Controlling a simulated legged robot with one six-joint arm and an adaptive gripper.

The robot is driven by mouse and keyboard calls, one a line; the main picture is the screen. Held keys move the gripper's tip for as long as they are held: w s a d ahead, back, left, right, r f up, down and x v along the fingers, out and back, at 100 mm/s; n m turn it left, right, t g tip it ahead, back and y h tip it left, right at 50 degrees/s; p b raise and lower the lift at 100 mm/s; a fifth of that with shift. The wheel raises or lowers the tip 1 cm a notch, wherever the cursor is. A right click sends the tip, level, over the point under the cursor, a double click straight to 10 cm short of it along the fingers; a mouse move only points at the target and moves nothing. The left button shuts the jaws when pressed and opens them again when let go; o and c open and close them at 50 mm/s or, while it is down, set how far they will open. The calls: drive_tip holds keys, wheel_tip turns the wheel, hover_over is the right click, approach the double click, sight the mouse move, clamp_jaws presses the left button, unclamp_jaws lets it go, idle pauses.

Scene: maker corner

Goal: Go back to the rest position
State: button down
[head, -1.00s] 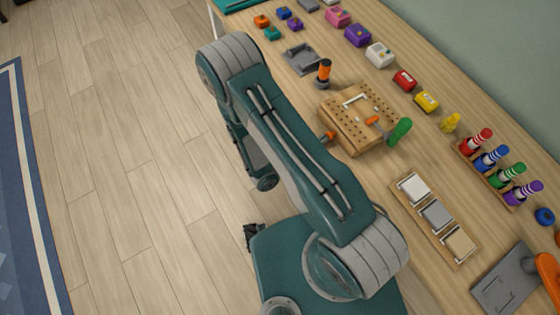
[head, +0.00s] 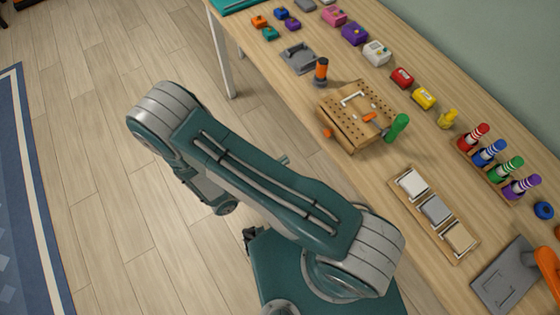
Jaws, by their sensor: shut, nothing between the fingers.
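My arm is folded on itself, with its elbow over the floor left of the workbench (head: 330,140). The upper link runs from my body at the lower right to the elbow at the upper left. The forearm hangs back down beneath it, partly hidden. I cannot make out my gripper; the upper link seems to cover it. Nothing on the bench touches the parts of the arm that I see.
A wooden holder (head: 408,201) with sanding-like blocks, a marker rack (head: 490,170) and small coloured boxes stand along the bench. The floor (head: 100,180) at left is clear up to a blue rug (head: 30,220).

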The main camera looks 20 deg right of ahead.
drive_tip(key=s+d+r+m+y, duration=0.1)
drive_tip(key=s+r+m+y, duration=0.1)
drive_tip(key=r+m+y, duration=0.4)
drive_tip(key=s+d+r+m+y, duration=0.1)
drive_tip(key=r+m+y, duration=0.5)
drive_tip(key=r, duration=1)
drive_tip(key=s+d+r+m+y, duration=0.2)
drive_tip(key=r+m+y, duration=0.3)
drive_tip(key=r+m, duration=0.4)
drive_tip(key=shift+s+r+m+y, duration=0.35)
drive_tip(key=shift+s+r, duration=0.5)
drive_tip(key=shift+r, duration=0.5)
